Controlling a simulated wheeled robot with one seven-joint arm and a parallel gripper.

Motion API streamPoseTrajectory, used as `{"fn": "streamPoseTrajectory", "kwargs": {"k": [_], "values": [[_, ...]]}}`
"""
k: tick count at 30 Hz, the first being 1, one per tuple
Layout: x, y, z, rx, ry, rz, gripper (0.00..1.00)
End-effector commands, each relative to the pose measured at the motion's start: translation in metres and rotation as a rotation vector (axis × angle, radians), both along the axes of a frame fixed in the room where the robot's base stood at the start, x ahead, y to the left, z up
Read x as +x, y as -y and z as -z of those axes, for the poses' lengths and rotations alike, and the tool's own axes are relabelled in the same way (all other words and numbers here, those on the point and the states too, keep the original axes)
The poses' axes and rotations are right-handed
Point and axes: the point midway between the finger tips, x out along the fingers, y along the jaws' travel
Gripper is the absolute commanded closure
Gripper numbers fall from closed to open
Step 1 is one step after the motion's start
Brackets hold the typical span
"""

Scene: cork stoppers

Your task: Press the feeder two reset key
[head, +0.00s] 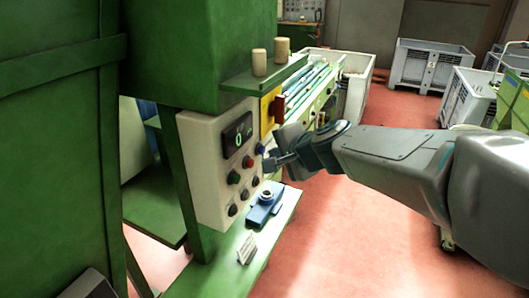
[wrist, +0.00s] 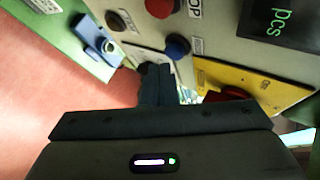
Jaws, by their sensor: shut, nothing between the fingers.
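A pale control panel (head: 212,160) on the green machine carries a dark display with green characters (head: 238,135) and several round buttons. A blue button (head: 260,148), a red button (head: 247,162) and dark buttons (head: 232,210) show. The labels are too small to tell which is the feeder two reset key. My gripper (head: 268,163) is shut and empty, with its tips close to the panel's right edge. In the wrist view, my fingertips (wrist: 154,68) lie just below the blue button (wrist: 178,46); I cannot tell whether they touch the panel.
A yellow plate (wrist: 255,82) with a red knob lies right of my fingers in the wrist view. A blue device (head: 265,205) and a small white sign (head: 246,249) stand on the green ledge below. Two corks (head: 259,62) stand on the shelf above.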

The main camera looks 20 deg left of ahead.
Motion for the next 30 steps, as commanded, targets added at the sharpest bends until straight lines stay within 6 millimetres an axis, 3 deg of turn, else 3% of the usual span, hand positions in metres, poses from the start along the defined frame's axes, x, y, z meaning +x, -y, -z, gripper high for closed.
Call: {"fn": "streamPoseTrajectory", "kwargs": {"k": [13, 24, 30], "values": [[0.000, 0.007, 0.001, 0.000, 0.000, 0.001, 1.00], [-0.003, 0.043, 0.002, 0.000, 0.002, 0.004, 1.00], [-0.004, 0.053, 0.001, 0.000, 0.000, 0.001, 1.00]]}}
